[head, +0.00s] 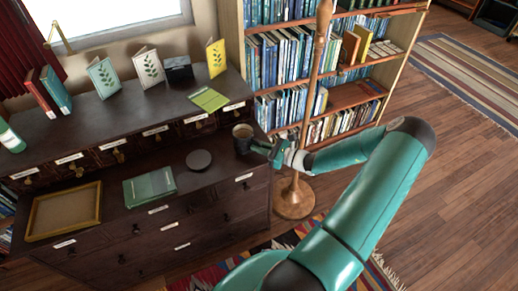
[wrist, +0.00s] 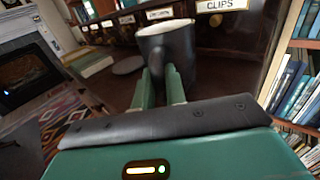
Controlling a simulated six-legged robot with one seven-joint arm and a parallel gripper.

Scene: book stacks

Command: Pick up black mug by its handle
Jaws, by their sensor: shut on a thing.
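The black mug (head: 243,139) stands upright at the right end of the dark dresser's lower top, and a light rim and brownish inside show. It also shows in the wrist view (wrist: 176,50), straight ahead of my gripper. My gripper (head: 262,146) reaches in from the right in the head view. In the wrist view my green fingers (wrist: 160,80) are close together at the near side of the mug, shut on its handle. I cannot tell whether the mug's base touches the surface.
A dark round disc (head: 199,160), a green book (head: 149,187) and an empty wooden tray (head: 64,212) lie left of the mug. Small labelled drawers (head: 155,139) rise behind. A wooden pole (head: 312,90) and a bookcase (head: 338,97) stand to the right.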

